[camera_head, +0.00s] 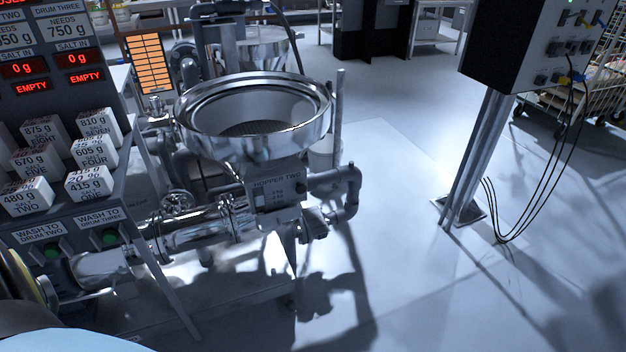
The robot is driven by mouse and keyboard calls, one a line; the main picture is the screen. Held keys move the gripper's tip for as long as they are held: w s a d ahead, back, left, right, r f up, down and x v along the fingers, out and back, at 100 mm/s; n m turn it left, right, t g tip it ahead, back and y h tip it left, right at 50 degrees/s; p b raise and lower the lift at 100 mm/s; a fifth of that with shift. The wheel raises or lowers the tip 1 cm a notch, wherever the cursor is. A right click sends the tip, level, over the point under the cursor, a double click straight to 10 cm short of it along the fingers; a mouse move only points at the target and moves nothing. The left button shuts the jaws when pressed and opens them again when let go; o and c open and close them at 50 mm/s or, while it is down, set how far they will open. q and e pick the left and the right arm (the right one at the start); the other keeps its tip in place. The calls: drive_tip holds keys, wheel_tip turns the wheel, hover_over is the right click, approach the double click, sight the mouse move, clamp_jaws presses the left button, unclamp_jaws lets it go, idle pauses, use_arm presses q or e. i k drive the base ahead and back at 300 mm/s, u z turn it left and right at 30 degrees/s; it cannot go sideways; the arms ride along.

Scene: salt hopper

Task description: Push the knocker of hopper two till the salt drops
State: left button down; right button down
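Hopper two (228,148) stands left of the middle, a wide shiny steel bowl on a grey body. Its label plate reads HOPPER TWO (277,183). Dark mesh (262,128) shows inside the bowl, and I see no heap of salt there. Small fittings and a dark knob-like part (314,224) sit below the label; I cannot tell which part is the knocker. The panel at the left has red SALT IN displays (78,58) reading 0 g and EMPTY for drums two and three. Neither of my grippers is in view.
Several labelled weight blocks (92,151) sit on a sloped rack at left, above green wash buttons (110,238). Pipes (185,237) run left from the hopper. A post (482,150) with a control box and hanging cables stands at right. The floor (400,260) between is clear.

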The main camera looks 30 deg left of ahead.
sight(300, 189)
drive_tip(key=i, duration=0.5)
drive_tip(key=u, duration=1.65)
